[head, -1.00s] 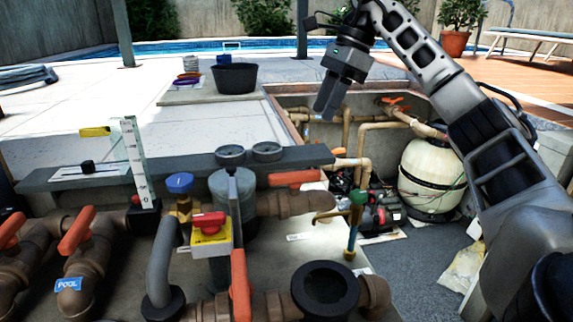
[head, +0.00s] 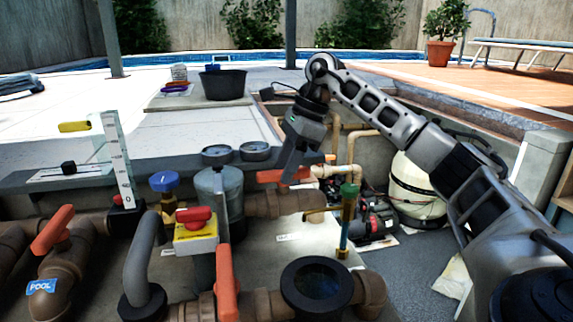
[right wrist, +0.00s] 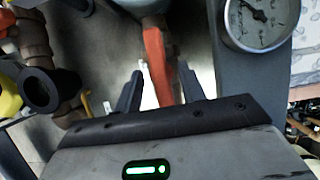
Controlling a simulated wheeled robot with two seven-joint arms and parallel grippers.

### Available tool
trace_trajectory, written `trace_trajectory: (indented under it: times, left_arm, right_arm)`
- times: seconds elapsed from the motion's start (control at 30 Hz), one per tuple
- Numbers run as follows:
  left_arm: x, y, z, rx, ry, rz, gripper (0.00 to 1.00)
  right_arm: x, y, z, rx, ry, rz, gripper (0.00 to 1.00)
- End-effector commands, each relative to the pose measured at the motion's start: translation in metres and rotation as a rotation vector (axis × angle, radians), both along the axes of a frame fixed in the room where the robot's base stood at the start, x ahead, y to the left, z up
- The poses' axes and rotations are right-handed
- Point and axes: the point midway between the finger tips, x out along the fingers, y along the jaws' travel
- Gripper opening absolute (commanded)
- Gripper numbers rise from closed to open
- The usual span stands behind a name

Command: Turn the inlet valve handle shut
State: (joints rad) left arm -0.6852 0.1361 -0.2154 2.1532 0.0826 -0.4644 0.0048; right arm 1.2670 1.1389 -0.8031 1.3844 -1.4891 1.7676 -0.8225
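An orange valve handle (head: 270,176) sits on a brown pipe behind the right half of the manifold. My right gripper (head: 288,178) points down at its right end. In the right wrist view the same orange handle (right wrist: 155,62) runs between the two spread fingers of the gripper (right wrist: 160,88), with a gap on either side. Other orange handles stand on the front pipe (head: 226,283) and on the left pipe marked POOL (head: 52,230). No readable label says which one is the inlet. My left gripper is not in view.
Two pressure gauges (head: 255,151) stand just behind and left of the right gripper; one gauge (right wrist: 262,20) is close in the wrist view. A red-and-yellow switch (head: 195,224), a green-topped pipe (head: 348,205) and a black round fitting (head: 318,285) stand nearby.

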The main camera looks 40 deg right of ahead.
Motion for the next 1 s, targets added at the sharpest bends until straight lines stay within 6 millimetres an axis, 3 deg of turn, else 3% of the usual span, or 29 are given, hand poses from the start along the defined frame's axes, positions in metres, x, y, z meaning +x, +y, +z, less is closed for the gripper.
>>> trace_trajectory:
  times: [0.1,0.27,0.67,1.0]
  left_arm:
    - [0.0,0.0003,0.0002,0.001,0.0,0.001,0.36]
    - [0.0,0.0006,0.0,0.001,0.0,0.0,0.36]
    - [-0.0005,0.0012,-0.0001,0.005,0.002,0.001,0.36]
    - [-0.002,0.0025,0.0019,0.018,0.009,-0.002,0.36]
  right_arm:
    - [-0.0001,-0.0001,0.0001,0.0,0.0,0.0,0.4]
    - [-0.0001,-0.0002,0.0002,0.0,0.0,0.0,0.0]
    - [-0.0004,0.0001,0.0009,0.0,0.0,-0.046,0.0]
    - [-0.0019,0.0006,0.0015,-0.002,0.0,-0.28,0.0]
